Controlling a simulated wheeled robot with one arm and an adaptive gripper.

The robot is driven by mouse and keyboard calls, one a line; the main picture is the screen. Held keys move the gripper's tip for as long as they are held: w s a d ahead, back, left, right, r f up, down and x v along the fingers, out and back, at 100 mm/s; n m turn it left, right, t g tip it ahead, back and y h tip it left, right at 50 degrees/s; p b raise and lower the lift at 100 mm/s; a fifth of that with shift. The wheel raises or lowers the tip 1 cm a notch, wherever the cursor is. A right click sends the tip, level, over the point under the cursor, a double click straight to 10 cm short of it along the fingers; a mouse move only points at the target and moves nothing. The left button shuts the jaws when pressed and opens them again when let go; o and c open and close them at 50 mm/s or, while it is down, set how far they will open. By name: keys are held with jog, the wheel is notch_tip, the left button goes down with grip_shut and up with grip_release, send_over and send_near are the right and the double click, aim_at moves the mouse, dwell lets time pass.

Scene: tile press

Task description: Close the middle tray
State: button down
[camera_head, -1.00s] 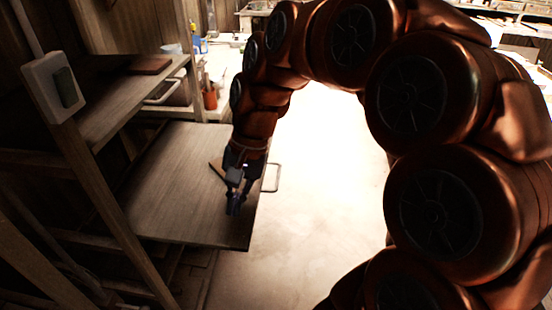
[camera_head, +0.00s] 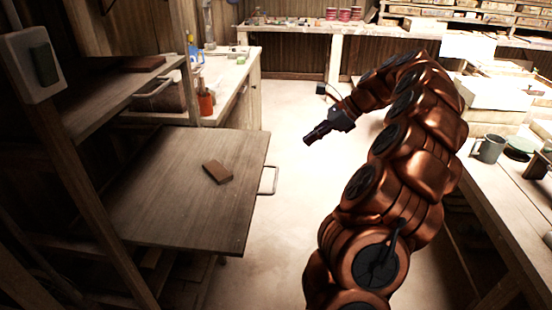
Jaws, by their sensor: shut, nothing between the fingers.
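The middle tray (camera_head: 165,205) is a flat wooden board that sticks out from the shelf frame at the left. A metal loop handle (camera_head: 270,181) is on its right front edge. A small brown tile (camera_head: 217,171) lies on the board. My gripper (camera_head: 309,141) is shut and empty. It is in the air over the floor, to the right of the tray and its handle, and touches neither.
An upper wooden shelf (camera_head: 112,96) carries another brown tile (camera_head: 143,63). A white switch box (camera_head: 33,65) is on the frame's post. A bench with a mug (camera_head: 489,148) stands at the right. The pale floor (camera_head: 290,238) between is clear.

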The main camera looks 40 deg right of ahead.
jog(key=w+a+r+x, duration=0.1)
jog(key=x, duration=1.1)
jog(key=shift+w+a+r+p, duration=0.15)
jog(key=shift+w+a+p, duration=0.15)
jog(key=shift+w+p, duration=0.1)
jog(key=shift+a, duration=0.1)
